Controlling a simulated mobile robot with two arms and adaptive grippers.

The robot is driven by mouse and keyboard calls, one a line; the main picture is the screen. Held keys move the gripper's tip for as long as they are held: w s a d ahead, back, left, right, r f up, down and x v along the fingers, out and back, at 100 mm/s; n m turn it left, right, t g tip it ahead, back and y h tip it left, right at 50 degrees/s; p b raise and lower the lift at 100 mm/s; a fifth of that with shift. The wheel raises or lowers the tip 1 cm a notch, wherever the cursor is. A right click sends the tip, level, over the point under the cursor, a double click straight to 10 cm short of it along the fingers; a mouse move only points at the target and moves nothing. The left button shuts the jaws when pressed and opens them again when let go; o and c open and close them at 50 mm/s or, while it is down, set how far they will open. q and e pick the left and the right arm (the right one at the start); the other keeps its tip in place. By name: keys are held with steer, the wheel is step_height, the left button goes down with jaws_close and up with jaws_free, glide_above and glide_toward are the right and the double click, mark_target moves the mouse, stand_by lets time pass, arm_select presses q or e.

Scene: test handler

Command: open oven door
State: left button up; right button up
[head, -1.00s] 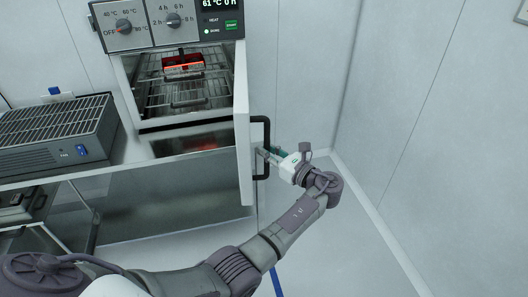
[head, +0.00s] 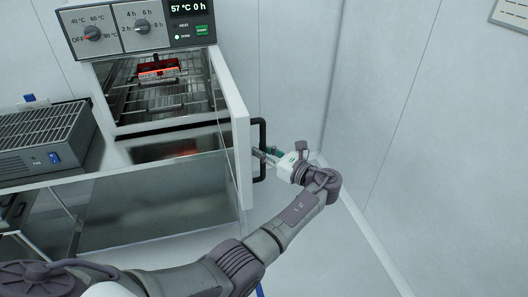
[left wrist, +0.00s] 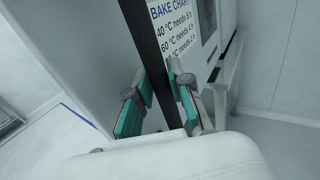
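The oven (head: 90,50) stands at the upper left in the head view. Its white door (head: 232,125) stands swung wide open on the right, seen nearly edge-on. The black door handle (head: 262,140) is on the door's right face. My left gripper (head: 262,156) is at the lower part of the handle. In the left wrist view the dark handle bar (left wrist: 148,45) runs between the two teal-padded fingers (left wrist: 160,88), which look shut on it. Inside the oven a red-orange item (head: 158,72) sits on a wire rack (head: 150,100). My right gripper is not seen.
A grey fan unit (head: 45,140) sits left of the oven on the bench. A panel with dials and a display reading 57 °C (head: 188,9) tops the oven. A white wall (head: 400,130) stands right of my left gripper, with clear space between.

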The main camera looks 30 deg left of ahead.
arm_select(q)
steer(key=o, duration=0.3)
steer(key=shift+a, duration=0.1)
steer(key=shift+w, duration=0.1)
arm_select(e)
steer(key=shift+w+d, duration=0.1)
arm_select(q)
steer(key=v, duration=0.7)
steer(key=shift+d, duration=0.25)
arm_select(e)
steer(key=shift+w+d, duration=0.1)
